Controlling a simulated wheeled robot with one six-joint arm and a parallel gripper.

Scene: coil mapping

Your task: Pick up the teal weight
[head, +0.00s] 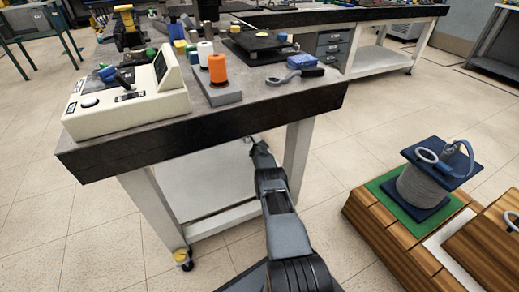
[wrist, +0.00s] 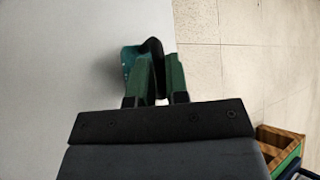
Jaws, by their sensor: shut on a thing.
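The teal weight (wrist: 130,62) shows in the wrist view, partly hidden by the fingers. My gripper (wrist: 158,62) is shut on it, with the teal part sticking out on the left side of the fingers. A dark rounded piece lies between the fingertips; I cannot tell whether it belongs to the weight. Behind it is a pale, smooth surface, and I cannot tell whether the weight touches it.
The dark-topped workbench (head: 225,118) has a pale lower shelf (head: 205,190) and white legs. A cream instrument (head: 125,112) and a grey block with spools (head: 218,92) stand on top. Wooden crates (head: 385,235) with a cable reel (head: 425,185) stand at right. Tiled floor lies between.

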